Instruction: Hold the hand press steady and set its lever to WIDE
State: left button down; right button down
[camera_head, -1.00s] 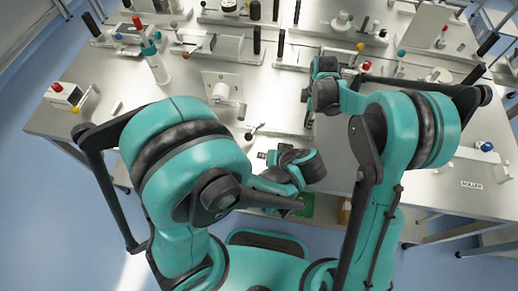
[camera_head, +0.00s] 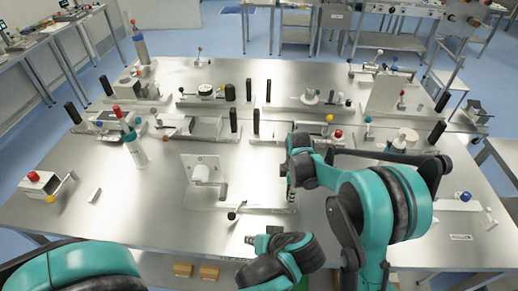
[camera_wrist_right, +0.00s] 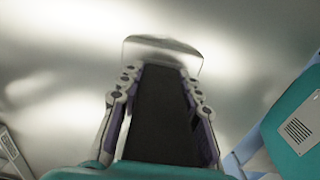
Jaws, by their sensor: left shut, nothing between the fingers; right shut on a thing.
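I cannot tell for certain which bench device is the hand press. Nearest my grippers, a fixture with an upright pale plate (camera_head: 205,170) and a horizontal cylinder stands on a flat metal base. A small lever with a dark knob (camera_head: 232,215) is at its front edge. No WIDE mark is readable. My right gripper (camera_head: 291,194) points down at the right end of that base. In the right wrist view its fingers (camera_wrist_right: 160,75) are shut on a dark bar-like thing.
A box with a red button (camera_head: 35,181) and a yellow knob is at the left. Several fixtures with black posts fill the back. A labelled block with a blue knob (camera_head: 463,198) is at the right.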

jog(key=shift+w+r, duration=0.15)
jog(key=shift+r, duration=0.1)
dwell(0.3)
jog(key=c, duration=1)
grip_release()
notch_tip(320, 180, up, 12)
jog(key=shift+d, duration=0.1)
